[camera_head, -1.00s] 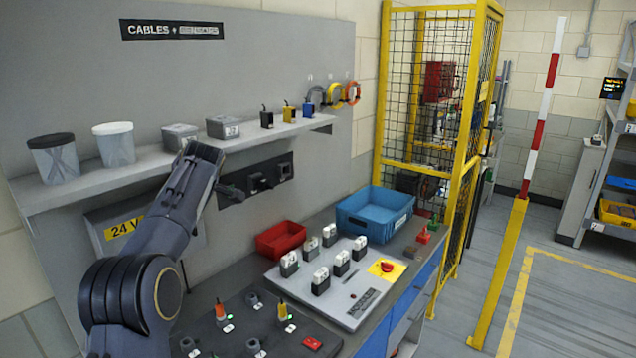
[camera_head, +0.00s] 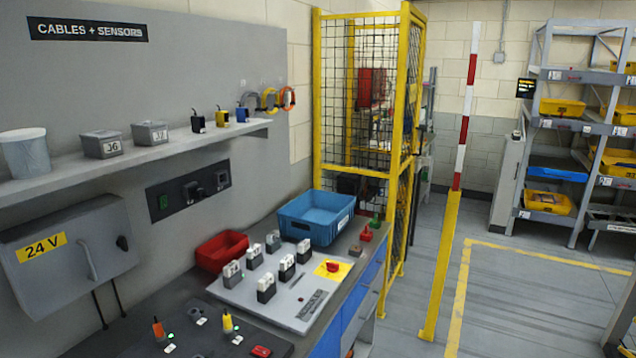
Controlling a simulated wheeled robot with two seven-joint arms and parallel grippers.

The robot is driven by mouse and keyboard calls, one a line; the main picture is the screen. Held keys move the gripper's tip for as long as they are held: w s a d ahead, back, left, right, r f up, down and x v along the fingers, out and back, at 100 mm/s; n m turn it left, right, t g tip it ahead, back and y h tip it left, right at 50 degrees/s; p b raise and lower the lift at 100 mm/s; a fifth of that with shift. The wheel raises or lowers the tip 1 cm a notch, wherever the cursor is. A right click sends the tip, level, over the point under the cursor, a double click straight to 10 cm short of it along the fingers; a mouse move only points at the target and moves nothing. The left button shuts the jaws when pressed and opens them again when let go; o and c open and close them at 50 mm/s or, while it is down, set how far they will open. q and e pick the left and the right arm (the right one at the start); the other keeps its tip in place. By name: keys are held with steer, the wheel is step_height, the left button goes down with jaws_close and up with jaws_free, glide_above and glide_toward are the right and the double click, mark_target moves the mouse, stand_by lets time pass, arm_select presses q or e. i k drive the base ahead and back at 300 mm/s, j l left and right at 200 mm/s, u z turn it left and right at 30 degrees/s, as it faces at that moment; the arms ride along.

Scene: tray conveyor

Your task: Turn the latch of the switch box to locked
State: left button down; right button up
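A grey switch box (camera_head: 62,285) with a yellow 24 V label (camera_head: 41,248) is mounted on the wall panel at the left. Its door looks closed. A curved grey handle (camera_head: 86,259) is on its front. A small dark latch knob (camera_head: 122,243) sits near the door's right edge; it is too small to tell which way it is turned. Neither of my grippers is in view.
A shelf (camera_head: 190,147) with bins and sensors runs above the box. On the bench are a blue crate (camera_head: 310,240), a red bin (camera_head: 212,254) and a grey panel (camera_head: 240,294) with several switches. A yellow mesh cage (camera_head: 405,110) stands behind.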

mark_target(121, 241)
steer(key=u, duration=1.35)
